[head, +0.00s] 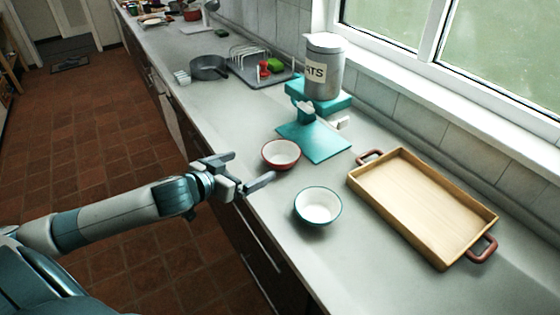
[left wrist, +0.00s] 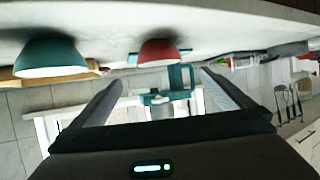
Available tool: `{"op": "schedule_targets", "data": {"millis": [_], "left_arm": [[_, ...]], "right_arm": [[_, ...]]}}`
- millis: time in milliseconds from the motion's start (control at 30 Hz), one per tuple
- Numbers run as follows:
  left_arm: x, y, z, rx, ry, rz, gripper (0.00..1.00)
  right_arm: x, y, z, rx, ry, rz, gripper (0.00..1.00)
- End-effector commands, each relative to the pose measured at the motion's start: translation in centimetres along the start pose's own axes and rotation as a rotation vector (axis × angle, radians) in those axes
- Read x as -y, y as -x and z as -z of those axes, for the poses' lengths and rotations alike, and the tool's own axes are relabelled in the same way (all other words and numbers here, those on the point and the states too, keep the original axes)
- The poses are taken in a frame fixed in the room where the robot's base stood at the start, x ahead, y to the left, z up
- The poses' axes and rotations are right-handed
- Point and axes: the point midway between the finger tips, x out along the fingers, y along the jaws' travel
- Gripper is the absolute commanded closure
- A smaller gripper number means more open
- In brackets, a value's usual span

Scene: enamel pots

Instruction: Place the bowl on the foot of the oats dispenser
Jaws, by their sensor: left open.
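The oats dispenser (head: 324,72) stands on the counter by the window wall, a grey labelled canister on a teal stand. Its flat teal foot (head: 318,143) is bare. A red bowl (head: 281,155), white inside, sits upright just in front of the foot. A teal bowl (head: 318,206), also white inside, sits upright nearer to me. My left gripper (head: 253,169) is open and empty at the counter's front edge, left of both bowls and touching neither. The left wrist view is upside down and shows the red bowl (left wrist: 158,52), the teal bowl (left wrist: 48,57) and the dispenser's stand (left wrist: 180,78).
A wooden tray (head: 420,205) with red handles lies right of the teal bowl. Behind the dispenser are a grey pan (head: 208,68) and a rack (head: 250,57) with red and green items. Counter between the pan and the red bowl is clear.

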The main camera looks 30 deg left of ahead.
Motion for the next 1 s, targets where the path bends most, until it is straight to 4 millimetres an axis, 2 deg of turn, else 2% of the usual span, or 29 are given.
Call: {"op": "schedule_targets", "data": {"millis": [167, 367, 500, 600, 1000], "left_arm": [[0.0, -0.2, 0.0, 0.0, 0.002, 0.0, 0.0], [0.1, -1.4, 0.1, 0.0, 0.003, 0.002, 0.0], [0.0, -3.2, 0.3, -0.001, 0.005, 0.002, 0.0], [0.0, -4.6, 0.3, 0.0, 0.003, 0.001, 0.0], [0.0, -10.7, 0.2, 0.0, 0.003, 0.001, 0.0]], "right_arm": [[-0.2, 0.1, 0.0, 0.0, 0.0, -0.002, 0.69], [-0.7, 0.5, -0.6, 0.015, -0.001, -0.008, 0.69], [-1.1, 0.9, -2.3, 0.054, -0.002, -0.012, 0.69], [-1.3, 1.4, -2.7, 0.062, -0.002, -0.013, 0.69], [-1.3, 3.0, -1.5, 0.042, 0.0, -0.013, 0.69]]}}
